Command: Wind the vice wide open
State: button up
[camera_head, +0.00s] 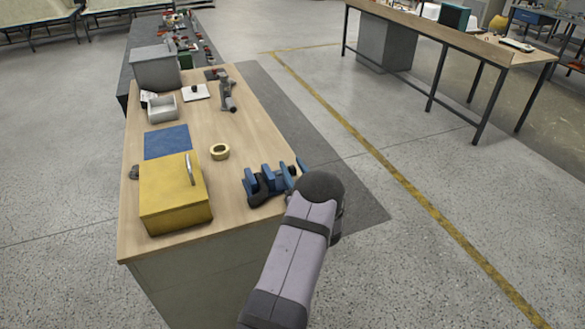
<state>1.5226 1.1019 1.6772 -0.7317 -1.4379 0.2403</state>
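A blue vice (267,180) sits at the right edge of the wooden workbench (222,222), near its front right corner. Several upright blue parts show, with darker metal around and below them. My arm reaches in from the lower front, and its dark rounded joint lies just right of the vice, covering its right end. My gripper cannot be made out; it is hidden behind the arm or too small to tell. The vice's handle is not clearly visible, and I cannot tell how far apart the jaws stand.
On the bench are a yellow box (176,205), a blue mat (168,142), a yellow tape roll (219,151), a grey tray (163,110), a grey bin (155,70) and a grey clamp-like tool (227,95). Bare wood lies between the tape roll and the vice.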

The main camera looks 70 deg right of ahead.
jog(key=shift+s+a+f, duration=0.1)
jog(key=b+v, duration=0.2)
jog(key=v, duration=0.3)
jog(key=shift+s+a, duration=0.75)
jog(key=r+p, duration=0.1)
jog(key=p, duration=0.3)
jog(key=shift+w+r+g+y, duration=0.1)
jog(key=shift+r+g+y, duration=0.1)
jog(key=shift+g+y, duration=0.1)
jog(key=p, duration=0.3)
jog(key=shift+w+f, duration=0.1)
jog(key=shift+f, duration=0.1)
jog(key=p+x, duration=0.2)
jog(key=x, duration=0.3)
jog(key=shift+w+d, duration=0.1)
jog(key=shift+w, duration=0.05)
jog(key=shift+f+p+x, duration=0.2)
jog(key=shift+p+x, duration=0.2)
jog(key=shift+x, duration=0.55)
